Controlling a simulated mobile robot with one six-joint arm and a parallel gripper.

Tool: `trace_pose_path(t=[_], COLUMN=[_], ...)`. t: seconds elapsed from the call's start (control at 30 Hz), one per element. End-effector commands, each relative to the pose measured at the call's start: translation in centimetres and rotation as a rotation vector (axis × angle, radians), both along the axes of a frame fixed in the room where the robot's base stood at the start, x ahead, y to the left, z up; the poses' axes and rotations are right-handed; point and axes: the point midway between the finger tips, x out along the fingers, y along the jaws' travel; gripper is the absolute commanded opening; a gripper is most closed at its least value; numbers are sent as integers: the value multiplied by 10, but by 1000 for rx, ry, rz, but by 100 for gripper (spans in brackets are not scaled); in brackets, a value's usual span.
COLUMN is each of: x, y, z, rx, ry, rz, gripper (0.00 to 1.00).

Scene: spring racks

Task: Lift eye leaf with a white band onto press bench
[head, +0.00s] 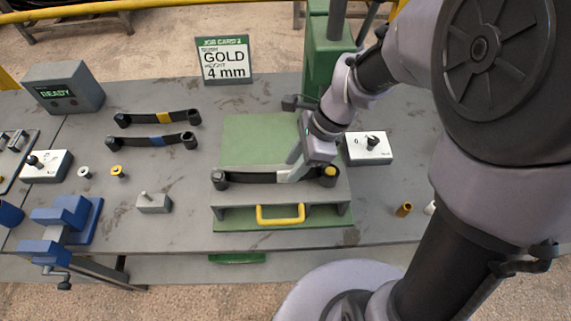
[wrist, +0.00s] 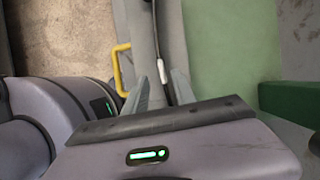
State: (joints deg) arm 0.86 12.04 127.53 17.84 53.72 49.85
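The eye leaf with a white band (head: 248,178) is a dark, slightly curved bar lying across the grey top of the press bench (head: 333,193). It has a rolled eye at each end, and the right eye shows a yellow insert. My gripper (head: 289,172) is down at the leaf's middle-right part, at the white band. In the wrist view the fingers of my gripper (wrist: 166,78) stand on either side of the leaf's narrow edge, where the white band (wrist: 159,96) shows. I cannot tell whether the fingers press on it.
Leaves with a yellow band (head: 165,117) and a blue band (head: 157,140) lie at left. A job card (head: 224,60) reads GOLD, 4 mm. A blue vise (head: 68,218), small grey block (head: 153,203) and white control box (head: 368,149) stand around. A green column (head: 325,60) rises behind.

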Motion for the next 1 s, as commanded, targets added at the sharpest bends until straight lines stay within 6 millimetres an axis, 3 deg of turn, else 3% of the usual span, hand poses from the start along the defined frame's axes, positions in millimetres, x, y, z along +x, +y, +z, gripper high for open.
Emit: trace_pose_path(t=[0.27, 0.47, 0.6, 0.63, 1.0], x=[1, 2, 2, 2, 2], y=[18, 19, 18, 18, 18], z=[-47, -44, -44, -44, -44], rx=[0, 0, 0, 0, 0], ry=[3, 0, 0, 0, 0], rz=[1, 0, 0, 0, 0], gripper=[32, 30, 2, 0, 0])
